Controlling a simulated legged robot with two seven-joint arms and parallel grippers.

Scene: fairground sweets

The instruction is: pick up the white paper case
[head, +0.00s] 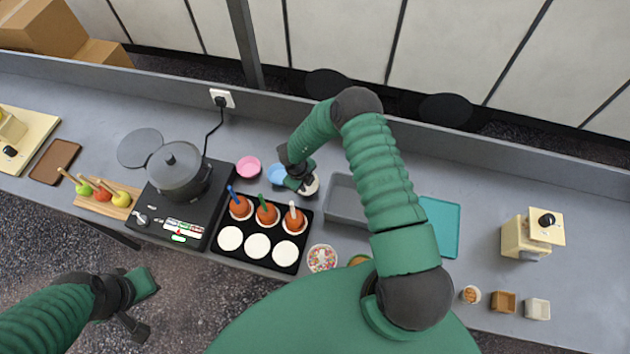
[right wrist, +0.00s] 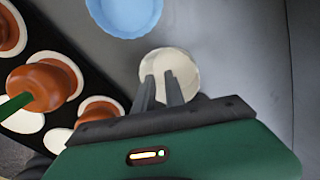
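The white paper case (head: 312,187) stands on the grey counter to the right of the blue paper case (head: 276,173). It also shows in the right wrist view (right wrist: 183,64), lying in front of the fingers. My right gripper (head: 300,187) is at this case. In the right wrist view its two grey fingers (right wrist: 159,76) overlap the near part of the case, with a gap between them. Whether they touch the case is unclear. My left gripper (head: 142,305) hangs in front of the counter at lower left, away from the cases. Its fingers are not clear.
A pink paper case (head: 248,167) stands left of the blue one. A black tray (head: 248,258) holds toffee apples with upright sticks and several white rounds. A pot (head: 178,172) sits on a black hob (head: 186,228). A grey bin (head: 345,207) stands close to the right.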

